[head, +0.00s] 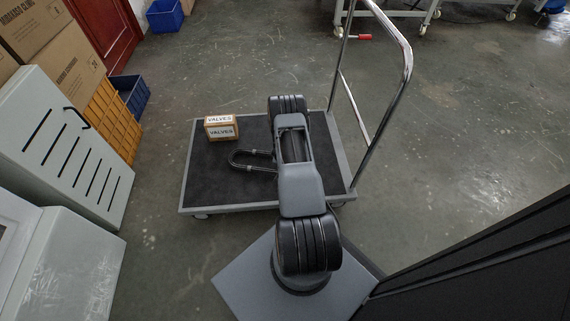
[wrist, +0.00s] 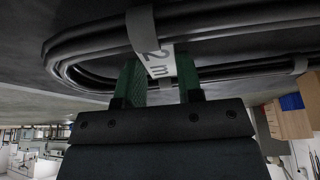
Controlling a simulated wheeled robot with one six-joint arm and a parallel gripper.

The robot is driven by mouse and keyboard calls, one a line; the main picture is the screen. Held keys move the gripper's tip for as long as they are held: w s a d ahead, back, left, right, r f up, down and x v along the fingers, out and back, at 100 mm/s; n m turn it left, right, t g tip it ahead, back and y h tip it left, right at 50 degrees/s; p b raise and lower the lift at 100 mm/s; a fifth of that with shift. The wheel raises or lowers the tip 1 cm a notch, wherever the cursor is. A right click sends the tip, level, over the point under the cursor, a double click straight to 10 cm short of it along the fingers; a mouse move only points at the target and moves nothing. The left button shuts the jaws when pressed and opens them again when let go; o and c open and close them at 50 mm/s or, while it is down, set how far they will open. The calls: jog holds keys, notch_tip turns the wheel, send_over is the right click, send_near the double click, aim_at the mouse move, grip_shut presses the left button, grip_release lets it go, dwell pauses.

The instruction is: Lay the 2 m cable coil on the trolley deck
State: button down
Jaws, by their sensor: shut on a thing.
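The black cable coil (head: 252,159) sticks out to the left from under my arm in the head view, over the trolley deck (head: 215,182). In the wrist view the coil (wrist: 240,22) shows close up, with grey ties and a pale "2 m" tag (wrist: 158,62). My gripper (wrist: 161,84), with green fingers, is shut on the coil at the tag. In the head view the gripper is hidden behind my arm. I cannot tell whether the coil touches the deck.
A small box marked VALVES (head: 221,127) stands on the deck, left of and behind the coil. The chrome trolley handle (head: 404,75) rises at the right. A grey slotted cabinet (head: 75,145) and an orange crate (head: 112,120) stand at the left. The deck's front left is clear.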

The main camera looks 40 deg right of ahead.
jog(key=c, duration=0.7)
grip_release()
jog(key=p+v, duration=0.5)
jog(key=v, duration=0.9)
jog(key=shift+d, duration=0.1)
jog(key=w+a+r+n+t+y+p, duration=0.15)
jog(key=a+r+p, duration=0.25)
jog(key=r, duration=0.8)
jog(key=w+a+r+n+p, duration=0.2)
jog(key=a+r+p, duration=0.3)
jog(key=r, duration=0.7)
jog(key=w+a+r+n+y+p, duration=0.15)
jog(key=a+r+p, duration=0.25)
jog(key=r, duration=0.8)
jog(key=s+a+r+n+p, duration=0.1)
jog(key=s+a+r+p, duration=0.3)
jog(key=r, duration=0.6)
jog(key=s+a+r+n+p, duration=0.2)
jog(key=s+a+r+p, duration=0.3)
jog(key=r, duration=0.6)
jog(key=s+a+r+n+p, duration=0.2)
jog(key=s+a+r+p, duration=0.2)
jog(key=s+r+p, duration=0.3)
notch_tip(320, 180, up, 4)
jog(key=shift+s+a+r+y, duration=0.2)
jog(key=shift+a+r+y, duration=0.05)
jog(key=shift+a+y, duration=0.1)
